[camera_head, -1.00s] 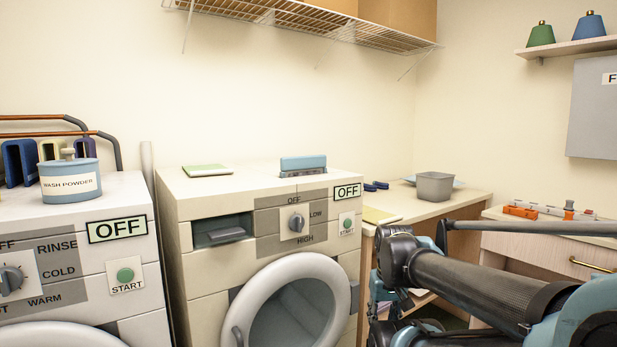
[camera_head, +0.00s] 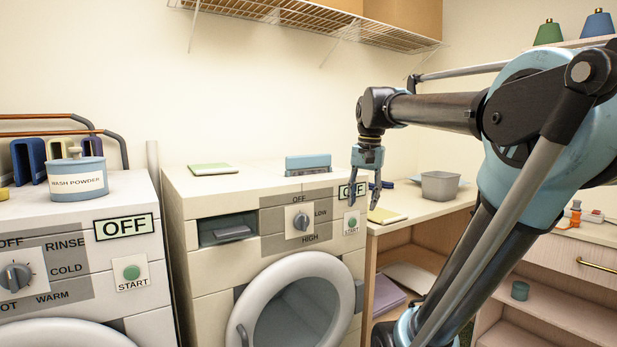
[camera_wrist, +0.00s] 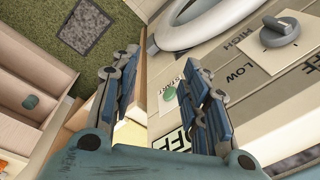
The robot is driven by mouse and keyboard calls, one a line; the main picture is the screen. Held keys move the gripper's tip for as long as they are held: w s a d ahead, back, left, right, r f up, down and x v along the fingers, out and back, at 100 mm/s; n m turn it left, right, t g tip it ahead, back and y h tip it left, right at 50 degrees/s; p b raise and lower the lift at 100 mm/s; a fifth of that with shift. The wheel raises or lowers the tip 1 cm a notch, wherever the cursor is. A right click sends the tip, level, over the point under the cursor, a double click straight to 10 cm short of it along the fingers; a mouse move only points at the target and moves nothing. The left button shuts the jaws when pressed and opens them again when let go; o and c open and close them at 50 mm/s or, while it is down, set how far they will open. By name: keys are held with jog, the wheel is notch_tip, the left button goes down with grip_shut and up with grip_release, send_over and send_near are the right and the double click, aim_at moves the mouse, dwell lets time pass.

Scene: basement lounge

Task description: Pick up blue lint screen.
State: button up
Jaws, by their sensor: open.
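A blue rectangular piece (camera_head: 308,161), which looks like the lint screen, stands upright at a slot in the top of the dryer (camera_head: 235,180), towards its back right. I cannot see it in the wrist view. My gripper (camera_head: 364,204) hangs fingers-down at the dryer's front right corner, to the right of and apart from the blue piece. In the wrist view my gripper (camera_wrist: 158,62) is open with nothing between its fingers, near the dryer's green START button (camera_wrist: 169,94).
A green-and-white pad (camera_head: 213,169) lies on the dryer's top left. A washer (camera_head: 75,245) with a wash powder tub (camera_head: 77,178) stands to the left. A desk (camera_head: 440,205) with a grey bin (camera_head: 440,185) is to the right. A wire shelf (camera_head: 300,18) hangs above.

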jog(key=w+a+r+m+g, duration=0.1)
jog(key=w+a+r+m, duration=0.15)
jog(key=w+r, duration=0.4)
jog(key=w+a+r+m, duration=0.1)
jog(key=w+a+r, duration=0.25)
jog(key=r, duration=0.55)
jog(key=m+g, duration=0.1)
jog(key=m, duration=0.2)
send_near(309, 156)
jog(key=f, duration=0.3)
jog(key=w+f, duration=0.1)
jog(key=f, duration=0.1)
jog(key=shift+a, duration=0.2)
jog(key=shift+s+a+f, duration=0.1)
jog(key=shift+s+f, duration=0.05)
jog(key=shift+f, duration=2.5)
jog(key=shift+c, duration=0.6)
grip_shut()
